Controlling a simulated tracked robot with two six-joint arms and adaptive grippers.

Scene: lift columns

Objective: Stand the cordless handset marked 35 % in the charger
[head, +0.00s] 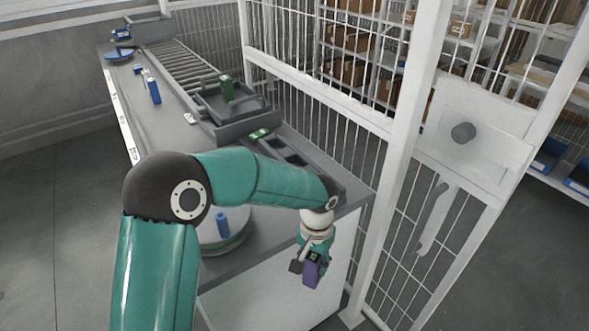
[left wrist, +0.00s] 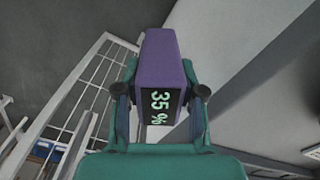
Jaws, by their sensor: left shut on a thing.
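The purple handset (head: 313,273) is held in my left gripper (head: 306,263), in front of the white end panel of the counter and below its top. In the left wrist view the handset (left wrist: 162,58) sits between the two fingers of the left gripper (left wrist: 160,100), its dark display reading 35 % in green. A dark grey unit with slots (head: 288,152), possibly the charger, lies on the counter behind my left forearm, which hides part of it. My right gripper is not in view.
A blue handset (head: 222,220) stands on a round turntable (head: 238,243), partly behind my arm. A grey tray (head: 250,108) holds a green handset (head: 227,88). Another blue handset (head: 154,92) is farther back. A white barred fence (head: 330,120) runs along the right side.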

